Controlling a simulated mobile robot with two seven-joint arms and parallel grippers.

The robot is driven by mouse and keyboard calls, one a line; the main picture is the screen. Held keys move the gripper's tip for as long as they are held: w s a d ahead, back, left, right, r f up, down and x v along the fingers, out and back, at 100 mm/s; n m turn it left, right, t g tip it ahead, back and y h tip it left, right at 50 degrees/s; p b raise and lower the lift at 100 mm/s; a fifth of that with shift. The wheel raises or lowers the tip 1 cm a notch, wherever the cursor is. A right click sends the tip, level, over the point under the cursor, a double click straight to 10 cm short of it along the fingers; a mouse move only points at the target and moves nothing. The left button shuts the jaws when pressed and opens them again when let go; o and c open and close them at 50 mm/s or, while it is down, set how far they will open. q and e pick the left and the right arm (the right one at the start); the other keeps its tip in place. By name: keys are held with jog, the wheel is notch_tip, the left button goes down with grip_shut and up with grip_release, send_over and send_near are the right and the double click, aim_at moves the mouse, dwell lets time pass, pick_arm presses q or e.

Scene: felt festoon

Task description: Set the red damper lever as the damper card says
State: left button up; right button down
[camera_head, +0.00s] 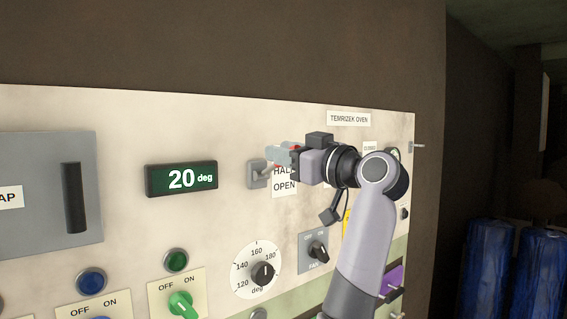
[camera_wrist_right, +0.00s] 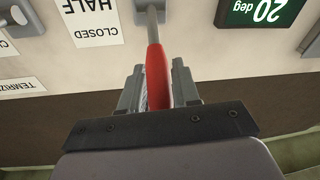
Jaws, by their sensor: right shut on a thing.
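The red damper lever (camera_wrist_right: 157,75) has a grey shaft and a red grip, seen best in the right wrist view. Its grey mount (camera_head: 257,173) is on the cream panel. My right gripper (camera_head: 281,156) is shut on the red grip, with one finger on each side (camera_wrist_right: 158,88). The lever sticks out from the panel; the gripper hides most of it in the head view. A white label (camera_head: 285,186) beside it reads HALF and OPEN there; the wrist view shows CLOSED and HALF upside down (camera_wrist_right: 92,20). I cannot make out a separate damper card. My left gripper is out of view.
A display (camera_head: 181,179) reads 20 deg left of the lever. Below are a temperature dial (camera_head: 262,272), a FAN switch (camera_head: 318,250) and a green ON/OFF knob (camera_head: 181,302). A grey door with a black handle (camera_head: 74,197) is at the left. Blue drums (camera_head: 485,265) stand far right.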

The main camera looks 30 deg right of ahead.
aim_at(280, 167)
jog(key=f+t+b, duration=0.1)
jog(key=b, duration=0.1)
jog(key=f+t+b, duration=0.1)
jog(key=b, duration=0.1)
jog(key=shift+s+f, duration=0.3)
jog(key=shift+s, duration=0.1)
jog(key=shift+s+f+n+t+y+b, duration=0.3)
jog(key=shift+f+t+b, duration=0.35)
jog(key=shift+b, duration=1.3)
jog(key=shift+s+f+n+t+y+b, duration=0.15)
jog(key=shift+f+t+y+b, duration=0.25)
jog(key=shift+t+b, duration=1.05)
jog(key=shift+w+r+g+b, duration=0.1)
jog(key=shift+g+b, duration=0.4)
jog(key=c, duration=0.9)
grip_release()
